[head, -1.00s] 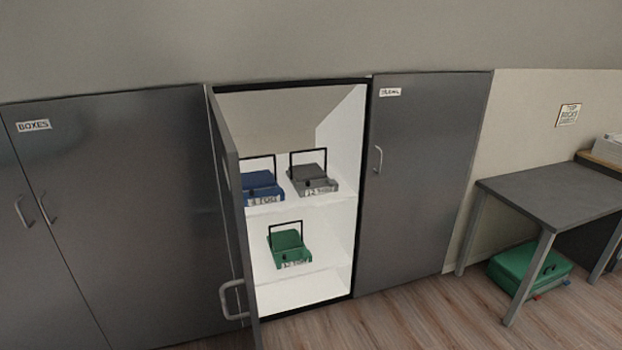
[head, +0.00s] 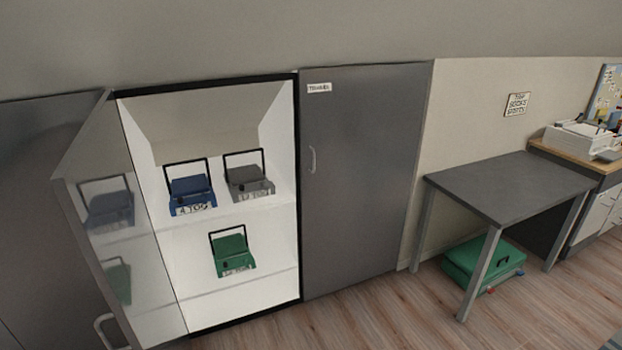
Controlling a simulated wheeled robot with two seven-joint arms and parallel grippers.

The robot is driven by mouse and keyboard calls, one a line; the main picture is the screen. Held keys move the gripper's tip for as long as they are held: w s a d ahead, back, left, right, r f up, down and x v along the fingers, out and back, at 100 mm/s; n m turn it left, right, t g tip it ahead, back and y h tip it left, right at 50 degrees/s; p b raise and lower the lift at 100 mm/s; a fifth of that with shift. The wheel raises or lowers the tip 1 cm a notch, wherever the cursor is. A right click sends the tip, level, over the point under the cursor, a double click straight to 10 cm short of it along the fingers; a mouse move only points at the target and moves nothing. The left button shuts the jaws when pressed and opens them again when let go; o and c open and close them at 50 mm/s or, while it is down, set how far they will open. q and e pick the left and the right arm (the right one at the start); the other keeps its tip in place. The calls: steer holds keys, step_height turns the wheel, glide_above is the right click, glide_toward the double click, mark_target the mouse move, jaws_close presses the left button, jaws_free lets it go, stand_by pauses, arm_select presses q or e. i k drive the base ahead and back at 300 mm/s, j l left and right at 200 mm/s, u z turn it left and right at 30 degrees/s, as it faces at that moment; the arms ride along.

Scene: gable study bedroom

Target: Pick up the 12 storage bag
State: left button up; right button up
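Three storage bags with upright black handles stand in an open cabinet (head: 297,180). A blue bag (head: 190,189) is on the upper shelf at left, its label seeming to read "A TOO". A grey bag (head: 247,184) stands right of it on the same shelf. A green bag (head: 231,254) is on the lower shelf. The grey and green bags have small white front labels that may begin with 12, but I cannot read them surely. Neither of my grippers is in view.
The cabinet's door (head: 85,235) stands open at left, mirroring the bags. A closed grey door (head: 365,180) is to the right. A grey table (head: 510,186) stands further right, with a green case (head: 480,264) under it. The wooden floor (head: 370,315) in front is clear.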

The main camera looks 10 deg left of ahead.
mark_target(242, 192)
steer(key=i+l, duration=0.35)
steer(key=i, duration=0.15)
steer(key=i+l, duration=0.4)
steer(key=i+j+u, duration=0.15)
steer(key=i+u, duration=0.45)
steer(key=u, duration=0.15)
steer(key=i+u, duration=0.4)
steer(key=i+l+u, duration=0.1)
steer(key=u, duration=0.3)
steer(key=i+u, duration=0.25)
steer(key=i+l+u, duration=0.1)
steer(key=i+u, duration=0.2)
steer(key=i, duration=0.05)
